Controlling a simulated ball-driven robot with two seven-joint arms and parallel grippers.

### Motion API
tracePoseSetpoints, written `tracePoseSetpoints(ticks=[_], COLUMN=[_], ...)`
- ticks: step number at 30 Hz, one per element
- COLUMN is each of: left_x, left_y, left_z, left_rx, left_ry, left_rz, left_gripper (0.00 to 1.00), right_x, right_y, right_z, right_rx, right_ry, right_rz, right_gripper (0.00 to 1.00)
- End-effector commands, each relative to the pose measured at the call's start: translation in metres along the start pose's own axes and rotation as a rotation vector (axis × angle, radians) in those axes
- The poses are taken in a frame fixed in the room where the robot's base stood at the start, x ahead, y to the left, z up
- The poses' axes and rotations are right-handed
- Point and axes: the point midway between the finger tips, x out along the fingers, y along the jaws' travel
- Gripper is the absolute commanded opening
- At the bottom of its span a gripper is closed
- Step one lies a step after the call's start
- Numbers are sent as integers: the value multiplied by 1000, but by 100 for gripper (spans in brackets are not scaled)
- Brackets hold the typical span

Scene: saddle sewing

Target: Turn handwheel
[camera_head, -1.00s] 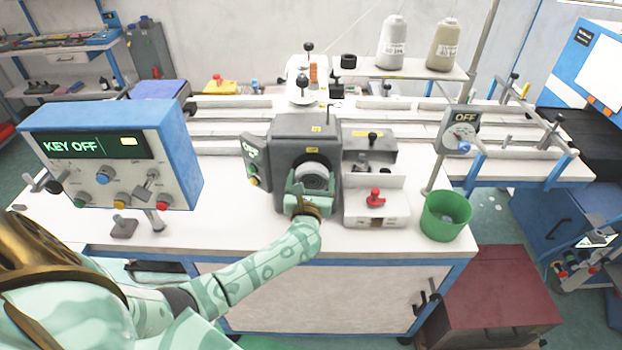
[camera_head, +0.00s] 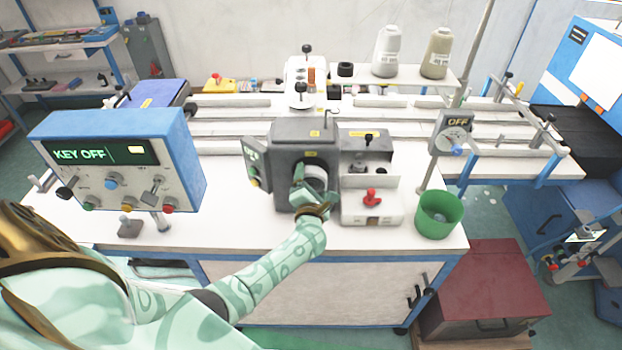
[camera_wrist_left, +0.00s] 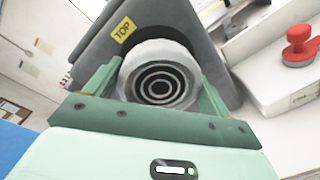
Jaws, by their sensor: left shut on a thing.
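The handwheel (camera_head: 317,173) is a light grey round knob on the front of the dark grey machine head (camera_head: 290,140) in the middle of the table. In the left wrist view the handwheel (camera_wrist_left: 160,84) shows its ringed face between the two green fingers, with a yellow TOP label on the housing above it. My left gripper (camera_head: 312,188) is shut on the handwheel, one finger on each side of it. The gripper is tilted in the head view and covers part of the wheel. My right gripper is not in view.
A control box (camera_head: 120,165) reading KEY OFF stands at the left. A white block with a red knob (camera_head: 371,197) is close to the right of the handwheel. A green bin (camera_head: 438,214) stands at the table's front right. Thread cones (camera_head: 388,52) are at the back.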

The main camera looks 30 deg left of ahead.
Motion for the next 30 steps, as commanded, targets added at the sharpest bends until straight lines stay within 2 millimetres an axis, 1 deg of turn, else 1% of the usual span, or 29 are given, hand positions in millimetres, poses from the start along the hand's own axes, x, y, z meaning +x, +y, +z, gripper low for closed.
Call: tracePoseSetpoints(ticks=[1, 12, 30], left_x=[-1, -1, -1], left_y=[0, -3, -7], left_z=[1, 0, -1], left_rx=[42, 393, 959], left_ry=[5, 30, 71], left_rz=[-3, -2, -1], left_gripper=[60, 60, 60], right_x=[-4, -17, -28], right_y=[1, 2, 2], right_z=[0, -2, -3], right_rx=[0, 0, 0], right_ry=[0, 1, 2], right_rz=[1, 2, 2], right_gripper=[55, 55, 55])
